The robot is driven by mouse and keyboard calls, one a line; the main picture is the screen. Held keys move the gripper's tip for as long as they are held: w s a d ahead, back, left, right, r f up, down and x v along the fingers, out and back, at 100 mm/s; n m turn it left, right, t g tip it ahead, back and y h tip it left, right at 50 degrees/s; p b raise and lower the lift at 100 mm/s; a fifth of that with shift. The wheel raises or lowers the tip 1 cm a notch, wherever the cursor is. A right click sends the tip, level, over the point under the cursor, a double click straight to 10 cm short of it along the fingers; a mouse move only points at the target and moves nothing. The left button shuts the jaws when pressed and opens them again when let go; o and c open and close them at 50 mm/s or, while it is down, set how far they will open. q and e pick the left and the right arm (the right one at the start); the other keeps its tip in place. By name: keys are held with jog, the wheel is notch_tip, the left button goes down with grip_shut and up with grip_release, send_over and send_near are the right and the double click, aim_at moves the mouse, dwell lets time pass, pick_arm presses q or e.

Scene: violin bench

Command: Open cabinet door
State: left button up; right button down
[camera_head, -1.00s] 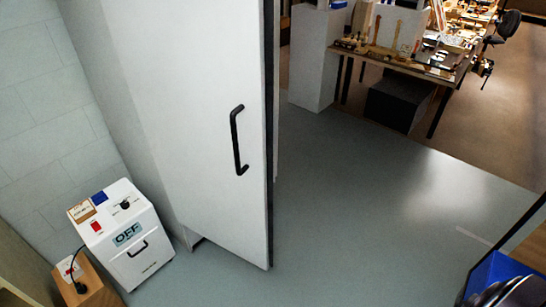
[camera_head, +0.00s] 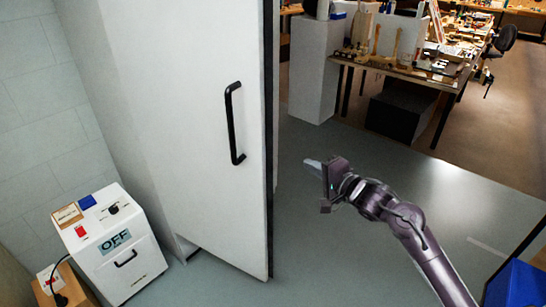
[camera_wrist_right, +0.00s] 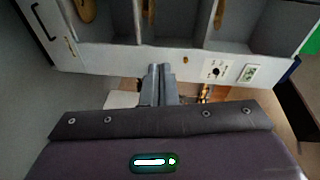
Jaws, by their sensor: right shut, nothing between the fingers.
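The tall white cabinet door (camera_head: 190,120) fills the left middle of the head view. Its black bar handle (camera_head: 232,123) is upright near the right edge, with a dark strip along that edge. My right gripper (camera_head: 308,163) is to the right of the door, apart from the handle, its fingers pointing left toward the door. The fingers are together and empty, also in the right wrist view (camera_wrist_right: 158,70). That view shows a black handle (camera_wrist_right: 42,20) at upper left and white compartments holding brown objects. My left gripper is not in view.
A white box marked OFF (camera_head: 115,243) stands on the floor left of the door. A wooden block with a cable (camera_head: 62,285) is beside it. A cluttered workbench (camera_head: 400,70) is at the back right.

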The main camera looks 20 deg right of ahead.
notch_tip(320, 180, up, 7)
jog(key=s+a+y, duration=0.1)
jog(key=a+y, duration=0.1)
jog(key=a, duration=0.1)
jog(key=r+x, duration=0.1)
jog(key=x, duration=0.9)
pick_arm(q)
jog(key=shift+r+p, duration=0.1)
jog(key=shift+p, duration=0.45)
pick_arm(e)
jog(key=s+a, duration=0.2)
jog(key=shift+s+a+f+t, duration=0.15)
jog(key=shift+s+a+t, duration=0.2)
jog(key=shift+t, duration=0.05)
